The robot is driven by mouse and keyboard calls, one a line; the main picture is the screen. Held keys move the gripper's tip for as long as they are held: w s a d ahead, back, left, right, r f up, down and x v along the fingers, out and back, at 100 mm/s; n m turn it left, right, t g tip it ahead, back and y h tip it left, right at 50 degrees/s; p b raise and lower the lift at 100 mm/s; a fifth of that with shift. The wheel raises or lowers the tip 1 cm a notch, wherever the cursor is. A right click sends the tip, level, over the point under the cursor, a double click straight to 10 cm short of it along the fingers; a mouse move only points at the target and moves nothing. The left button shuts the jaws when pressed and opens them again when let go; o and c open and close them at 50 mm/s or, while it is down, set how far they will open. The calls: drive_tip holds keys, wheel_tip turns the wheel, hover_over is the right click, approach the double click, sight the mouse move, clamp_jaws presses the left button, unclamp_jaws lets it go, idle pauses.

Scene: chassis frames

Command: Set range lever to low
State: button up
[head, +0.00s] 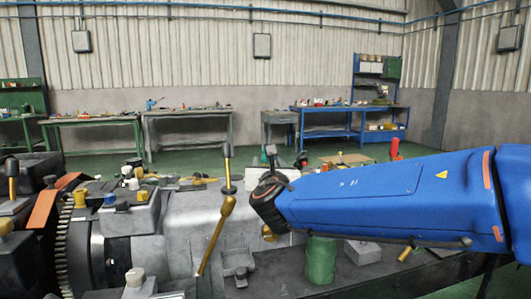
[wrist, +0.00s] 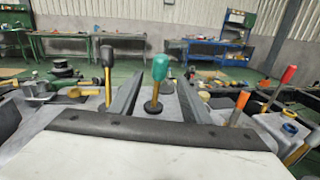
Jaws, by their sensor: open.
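No label shows which lever is the range lever. In the wrist view, my gripper (wrist: 168,77) is open, with its two grey fingers pointing forward. A lever with a green knob (wrist: 160,70), a yellow stem and a black round base stands upright between or just beyond the fingers; contact cannot be told. A lever with a black knob (wrist: 107,60) and yellow stem stands left of the left finger. A red-handled lever (wrist: 285,77) leans at the right.
The grey chassis housing (head: 185,215) carries a tilted yellow lever (head: 215,235) and an upright black-topped lever (head: 228,152). A red knob (head: 395,147) stands behind my arm. A green cylinder (head: 320,262) is below it. Workbenches (head: 187,115) line the far wall, beyond open floor.

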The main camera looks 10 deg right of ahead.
drive_tip(key=w+d, duration=0.2)
drive_tip(key=w, duration=1.1)
drive_tip(key=shift+d, duration=0.2)
clamp_jaws()
